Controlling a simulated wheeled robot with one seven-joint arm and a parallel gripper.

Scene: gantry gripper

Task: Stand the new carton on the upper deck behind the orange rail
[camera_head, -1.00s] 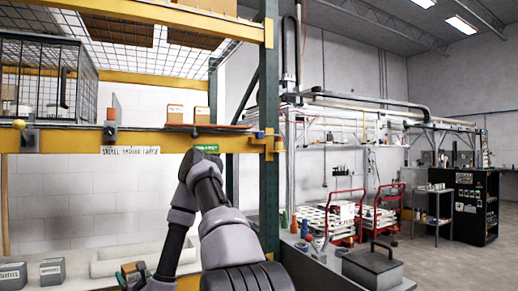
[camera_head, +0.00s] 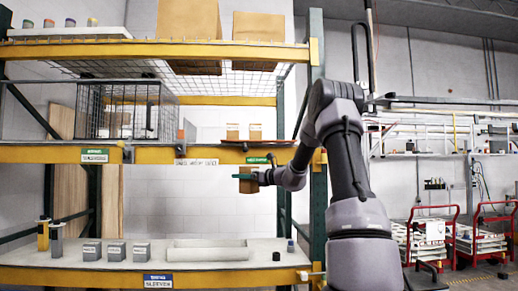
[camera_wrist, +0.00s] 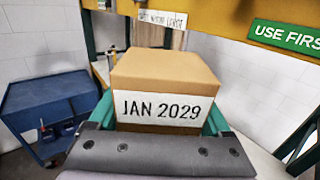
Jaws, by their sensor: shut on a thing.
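The new carton (camera_wrist: 165,70) is a small brown box with a white label reading JAN 2029. It sits between the teal fingers of my gripper (camera_wrist: 160,112) in the wrist view, which is shut on it. In the head view the carton (camera_head: 248,186) hangs just below the middle deck's orange-yellow rail (camera_head: 215,155), near the green label and in front of the rack opening. Two similar small cartons (camera_head: 232,131) (camera_head: 255,131) stand on the deck above that rail, behind a thin red-orange strip (camera_head: 262,143). The carton's underside is hidden.
A green upright post (camera_head: 318,210) stands right of the carton. A wire cage (camera_head: 125,108) occupies the deck's left part. Large boxes (camera_head: 188,30) sit on the top shelf. The lower bench (camera_head: 130,274) holds grey boxes. A blue cart (camera_wrist: 50,105) shows in the wrist view.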

